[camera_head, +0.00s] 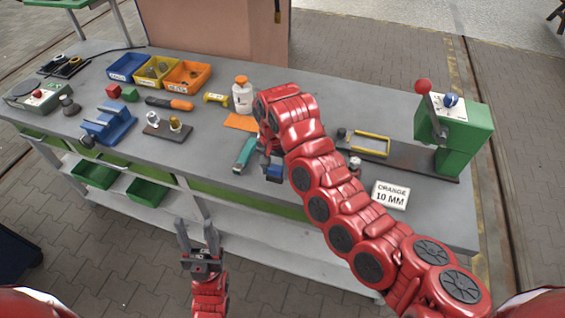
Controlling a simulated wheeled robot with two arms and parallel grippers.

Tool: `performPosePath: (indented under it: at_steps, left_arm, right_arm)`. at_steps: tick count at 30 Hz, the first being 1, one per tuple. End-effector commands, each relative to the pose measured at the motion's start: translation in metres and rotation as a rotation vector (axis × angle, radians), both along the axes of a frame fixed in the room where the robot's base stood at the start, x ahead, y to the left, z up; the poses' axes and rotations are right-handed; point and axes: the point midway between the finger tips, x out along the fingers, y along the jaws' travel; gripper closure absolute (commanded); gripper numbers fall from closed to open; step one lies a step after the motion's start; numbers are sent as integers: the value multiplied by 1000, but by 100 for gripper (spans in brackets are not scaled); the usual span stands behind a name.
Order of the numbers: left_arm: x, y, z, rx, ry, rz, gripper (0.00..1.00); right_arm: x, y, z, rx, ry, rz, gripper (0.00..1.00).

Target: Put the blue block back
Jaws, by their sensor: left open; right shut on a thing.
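The blue block (274,173) is near the front edge of the grey workbench, at the tip of my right gripper (270,160). My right gripper points down and is shut on the block. The arm hides part of the gripper and block, and I cannot tell whether the block touches the bench top. A red block (113,91) and a green block (130,95) stand side by side at the back left of the bench. My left gripper (197,235) is open and empty, in front of the bench and apart from it.
A teal-handled tool (245,154) lies just left of my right gripper.

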Motion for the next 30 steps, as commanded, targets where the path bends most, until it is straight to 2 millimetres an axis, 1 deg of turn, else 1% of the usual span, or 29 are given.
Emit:
performPosePath:
  at_steps: [4, 7, 11, 13, 14, 16, 23, 28, 30]
  left_arm:
    - [0, 0, -1, 0, 0, 0, 50]
    - [0, 0, -1, 0, 0, 0, 50]
    - [0, 0, -1, 0, 0, 0, 50]
    - [0, 0, -2, 0, 0, 0, 50]
    - [0, 0, -5, 0, 0, 0, 50]
    - [0, 0, -13, 0, 0, 0, 50]
    - [0, 0, -17, 0, 0, 0, 50]
    - [0, 0, -31, 0, 0, 0, 50]
    - [0, 0, -37, 0, 0, 0, 50]
  right_arm:
    - [16, -3, -3, -5, 1, 3, 90]
    - [28, -6, 0, -1, -5, 1, 90]
    - [43, -11, -5, -10, 2, 7, 90]
    - [52, -13, -3, -1, -4, 3, 90]
    - [55, -13, -5, -2, -5, 2, 90]
    - [59, -15, -11, -11, -1, 5, 90]
    - [65, -19, -10, -15, 0, 7, 90]
    - [73, -19, -12, -9, 0, 7, 90]
    - [77, -18, -11, 3, -1, 2, 90]
